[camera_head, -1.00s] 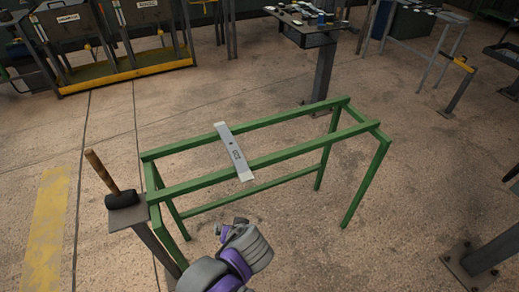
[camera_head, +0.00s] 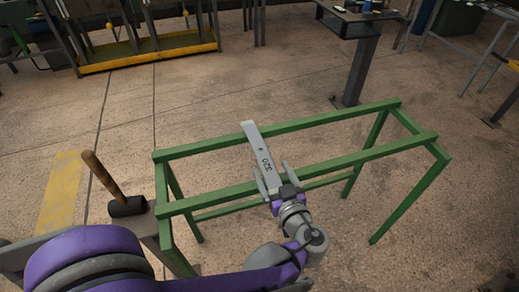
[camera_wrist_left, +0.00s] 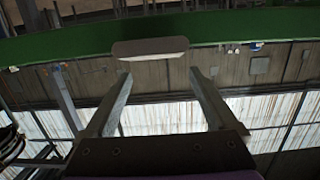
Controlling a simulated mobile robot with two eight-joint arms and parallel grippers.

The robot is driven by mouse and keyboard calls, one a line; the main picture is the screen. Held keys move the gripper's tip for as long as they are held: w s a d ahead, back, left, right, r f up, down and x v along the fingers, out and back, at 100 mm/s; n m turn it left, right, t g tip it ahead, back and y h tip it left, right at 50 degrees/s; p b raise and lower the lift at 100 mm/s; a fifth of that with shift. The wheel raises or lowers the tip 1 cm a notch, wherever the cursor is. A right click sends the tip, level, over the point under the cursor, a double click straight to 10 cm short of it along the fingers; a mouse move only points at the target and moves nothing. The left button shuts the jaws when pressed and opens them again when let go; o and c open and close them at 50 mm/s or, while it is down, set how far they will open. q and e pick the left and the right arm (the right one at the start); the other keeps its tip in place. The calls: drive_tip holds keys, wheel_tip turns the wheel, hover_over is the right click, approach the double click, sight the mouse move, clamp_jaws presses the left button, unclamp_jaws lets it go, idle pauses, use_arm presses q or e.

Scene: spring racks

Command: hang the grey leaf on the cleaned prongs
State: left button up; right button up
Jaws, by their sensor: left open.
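The grey leaf (camera_head: 262,156), a flat bar marked "320", lies across both top rails of a green stand. Its near end sticks out past the front rail. My left gripper (camera_head: 269,168) is open at that near end, one finger to each side of the leaf. In the left wrist view the leaf's end face (camera_wrist_left: 150,47) shows ahead of the open fingers (camera_wrist_left: 160,73), in front of the green rail. I see no clear gap closed between finger and leaf. I cannot make out the prongs. My right gripper is out of view.
The green stand (camera_head: 350,155) is an open frame with legs. A mallet (camera_head: 125,205) with a wooden handle rests on a small post at its left. A yellow-edged rack (camera_head: 150,53) stands at the back left, a pedestal table (camera_head: 360,22) at the back. The floor between is clear.

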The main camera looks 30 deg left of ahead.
sight(262, 154)
use_arm(q)
drive_tip(key=x, duration=0.3)
drive_tip(key=shift+w+a, duration=0.1)
drive_tip(key=shift+a, duration=0.05)
drive_tip(key=x, duration=0.2)
drive_tip(key=b+x, duration=0.1)
drive_tip(key=x, duration=0.1)
drive_tip(key=shift+f+b, duration=0.3)
drive_tip(key=shift+f, duration=0.1)
drive_tip(key=shift+w+a, duration=0.45)
clamp_jaws()
